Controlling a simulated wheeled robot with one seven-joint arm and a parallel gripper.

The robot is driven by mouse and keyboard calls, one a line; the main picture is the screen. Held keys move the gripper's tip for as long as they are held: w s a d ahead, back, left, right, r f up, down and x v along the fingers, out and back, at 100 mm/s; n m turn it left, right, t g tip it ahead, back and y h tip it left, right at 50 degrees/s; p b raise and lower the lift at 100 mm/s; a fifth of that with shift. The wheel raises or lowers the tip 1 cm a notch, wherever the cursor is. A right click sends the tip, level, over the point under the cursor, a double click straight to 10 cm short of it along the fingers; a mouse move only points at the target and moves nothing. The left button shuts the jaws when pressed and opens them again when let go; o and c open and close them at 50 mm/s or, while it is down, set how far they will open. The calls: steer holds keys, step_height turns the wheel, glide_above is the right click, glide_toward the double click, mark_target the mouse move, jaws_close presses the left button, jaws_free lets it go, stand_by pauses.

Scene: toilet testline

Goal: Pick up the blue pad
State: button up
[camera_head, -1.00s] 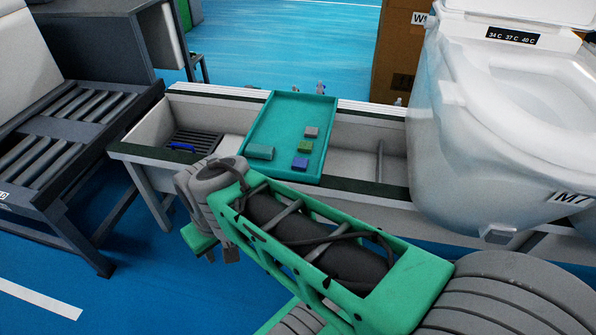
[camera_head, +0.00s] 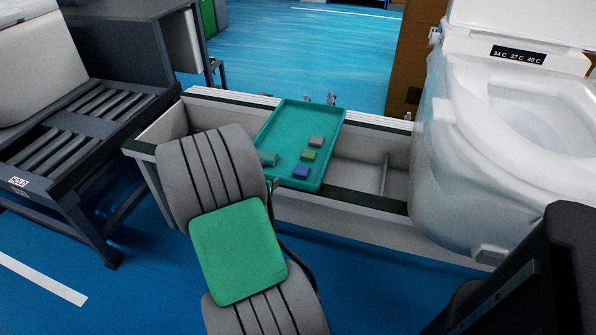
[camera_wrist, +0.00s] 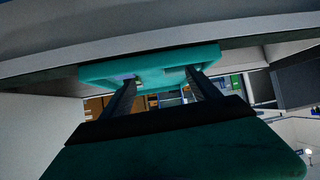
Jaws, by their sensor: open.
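The blue pad (camera_head: 301,173) lies in the near part of a teal tray (camera_head: 322,167), in front of a green pad (camera_head: 309,155) and a grey pad (camera_head: 316,141). In the head view my arm hides the gripper.
The tray rests across a long white trough (camera_head: 355,175) with dark edges. A white toilet (camera_head: 450,150) stands close on the right. A dark roller conveyor (camera_head: 60,140) stands on the left. Blue floor (camera_head: 130,285) is open in front.

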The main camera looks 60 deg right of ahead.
mark_target(303, 168)
steer(key=s+d+h, duration=0.1)
steer(key=s+d, duration=0.1)
steer(key=s+d+f+m, duration=0.1)
steer(key=s+d, duration=0.2)
steer(key=s+d+f+g+h, duration=0.1)
steer(key=s+d, duration=0.1)
steer(key=shift+s+d+m+h, duration=0.15)
steer(key=shift+d+m+h, duration=0.05)
steer(key=shift+m+h, duration=0.1)
steer(key=b+x, duration=0.1)
steer(key=x, duration=0.6)
steer(key=shift+f+b, duration=0.25)
steer(key=shift+b, duration=0.05)
steer(key=shift+r, duration=0.1)
steer(key=shift+c, duration=0.4)
steer(key=c, duration=1.3)
steer(key=shift+r, duration=0.1)
